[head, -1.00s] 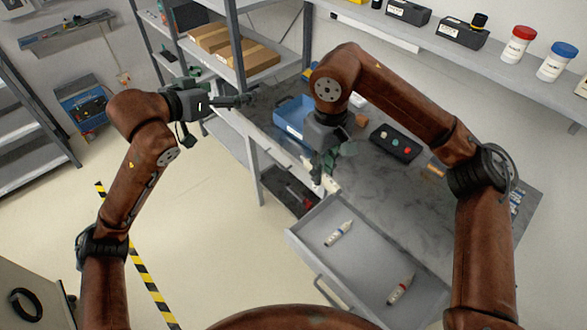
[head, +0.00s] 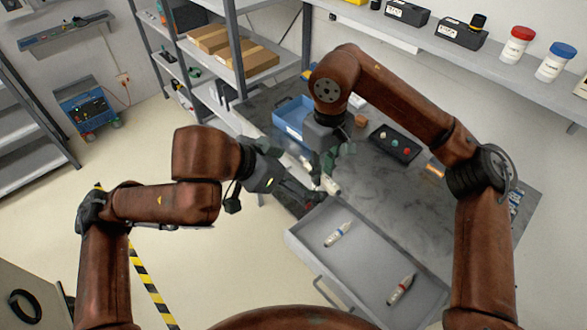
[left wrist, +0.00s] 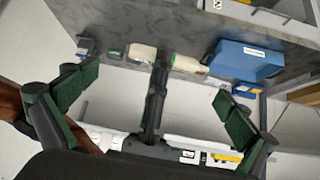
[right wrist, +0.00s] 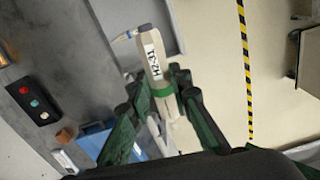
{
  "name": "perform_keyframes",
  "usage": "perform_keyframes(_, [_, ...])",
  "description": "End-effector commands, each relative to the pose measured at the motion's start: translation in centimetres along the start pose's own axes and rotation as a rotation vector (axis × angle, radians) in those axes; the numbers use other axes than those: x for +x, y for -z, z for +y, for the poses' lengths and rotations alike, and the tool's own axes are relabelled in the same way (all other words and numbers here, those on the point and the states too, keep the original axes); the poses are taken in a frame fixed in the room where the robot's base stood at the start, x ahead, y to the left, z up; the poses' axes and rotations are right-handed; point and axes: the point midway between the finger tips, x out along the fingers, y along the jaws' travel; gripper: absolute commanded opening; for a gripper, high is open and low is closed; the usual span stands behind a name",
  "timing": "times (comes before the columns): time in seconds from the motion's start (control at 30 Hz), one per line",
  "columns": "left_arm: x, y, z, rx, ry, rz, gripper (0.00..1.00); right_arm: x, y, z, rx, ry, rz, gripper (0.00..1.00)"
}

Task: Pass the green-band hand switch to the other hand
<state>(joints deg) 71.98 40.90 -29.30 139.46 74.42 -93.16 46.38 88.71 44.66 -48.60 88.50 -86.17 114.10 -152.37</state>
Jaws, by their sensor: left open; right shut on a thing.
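The green-band hand switch (right wrist: 154,60) is cream, with a green band and the label H2-31. My right gripper (right wrist: 163,105) is shut on it near the green band, and the labelled part sticks out beyond the fingers. In the head view its pale end (head: 331,185) shows below my right gripper (head: 330,168), above the drawer's far corner. My left gripper (head: 304,180) is open just left of it.
The open drawer (head: 302,246) holds a blue-band switch (head: 338,234) and a red-band switch (head: 401,289). A blue bin (head: 291,118) and a black button box (head: 395,143) stand on the grey bench (head: 400,205). Shelving (head: 237,60) rises behind my left gripper.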

Motion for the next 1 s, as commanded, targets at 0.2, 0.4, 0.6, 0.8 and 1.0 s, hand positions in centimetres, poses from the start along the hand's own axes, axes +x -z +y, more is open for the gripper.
perform_keyframes(0.2, [4.3, -0.1, 0.0, -0.004, -0.003, -0.003, 1.00, 0.0, 0.0, 0.0, 0.000, 0.000, 0.000, 0.00])
perform_keyframes(0.4, [7.3, 0.0, 0.0, -0.004, -0.002, -0.001, 1.00, 0.0, 0.0, 0.0, 0.000, 0.000, 0.000, 0.00])
perform_keyframes(0.6, [8.9, 0.0, 0.0, -0.003, -0.001, 0.001, 1.00, 0.0, 0.0, 0.0, 0.000, 0.000, 0.000, 0.00])
perform_keyframes(0.8, [9.2, 0.0, -0.1, -0.002, 0.000, 0.002, 1.00, 0.0, 0.0, 0.0, 0.000, 0.000, 0.000, 0.00])
perform_keyframes(1.0, [9.1, 0.0, -0.1, -0.002, 0.000, 0.001, 0.95, 0.0, 0.0, 0.0, 0.000, 0.000, 0.000, 0.00])
